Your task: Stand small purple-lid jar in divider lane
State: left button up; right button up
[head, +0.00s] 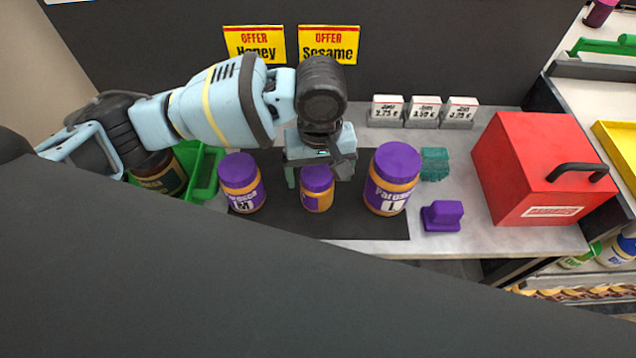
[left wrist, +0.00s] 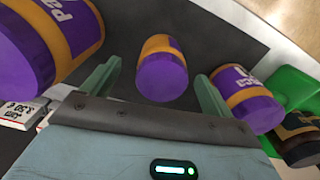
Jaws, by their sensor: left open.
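The small purple-lid jar (head: 317,201) stands upright on a black mat (head: 280,223), between a medium purple-lid jar (head: 242,183) on its left and a large one (head: 391,180) on its right. My left gripper (head: 318,173) is open above and just behind the small jar. In the left wrist view the open fingers (left wrist: 156,80) have the small jar (left wrist: 162,68) in the gap between them, with space on both sides; no grasp shows. The medium jar (left wrist: 246,98) and large jar (left wrist: 50,40) flank the fingers. I cannot clearly make out a divider lane. My right gripper is not in view.
A green crate (head: 207,170) and a dark jar (head: 160,180) are at the left, partly behind my arm. Price blocks (head: 424,112) stand at the back. A teal block (head: 434,163), a purple block (head: 442,215) and a red box (head: 525,165) are at the right.

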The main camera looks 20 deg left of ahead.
pick_arm(q)
jog(key=shift+f, duration=0.45)
jog(key=shift+a+f, duration=0.1)
jog(key=shift+f, duration=0.05)
jog(key=f, duration=0.4)
jog(key=shift+w+a+f+b, duration=0.2)
jog(key=shift+f+b, duration=0.2)
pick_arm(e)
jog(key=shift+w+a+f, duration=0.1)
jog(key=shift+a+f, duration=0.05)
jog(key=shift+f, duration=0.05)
pick_arm(q)
jog(key=shift+r, duration=0.1)
jog(key=c, duration=1.4)
jog(key=shift+r, duration=0.1)
